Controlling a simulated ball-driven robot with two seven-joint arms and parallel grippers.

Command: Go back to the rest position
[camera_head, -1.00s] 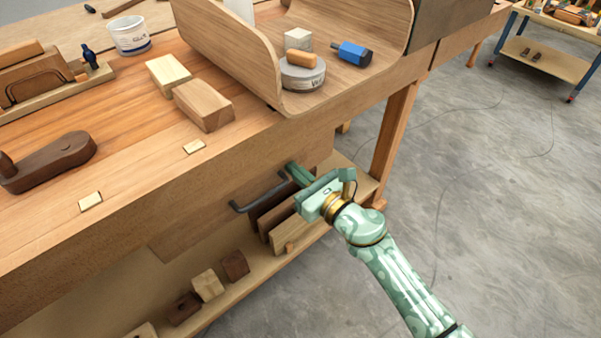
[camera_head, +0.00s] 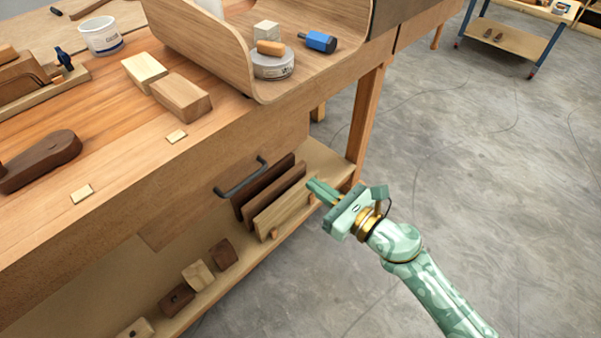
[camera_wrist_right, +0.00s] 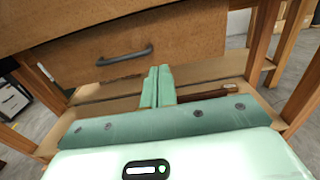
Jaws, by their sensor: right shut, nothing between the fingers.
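My right gripper (camera_head: 314,187) is green, shut and empty. It hangs in front of the workbench, to the right of the dark drawer handle (camera_head: 241,177) and apart from it. In the right wrist view its two fingers (camera_wrist_right: 158,86) lie together, and the drawer handle (camera_wrist_right: 124,57) shows beyond them on the wooden drawer front (camera_wrist_right: 180,38). The drawer looks closed. My left gripper is in neither view.
The bench top (camera_head: 110,160) carries a bent wood piece (camera_head: 205,55), a round tin (camera_head: 272,66), wood blocks (camera_head: 181,97) and a white tub (camera_head: 100,38). Boards (camera_head: 280,208) stand on the lower shelf (camera_head: 215,278). The concrete floor (camera_head: 470,170) at right is open.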

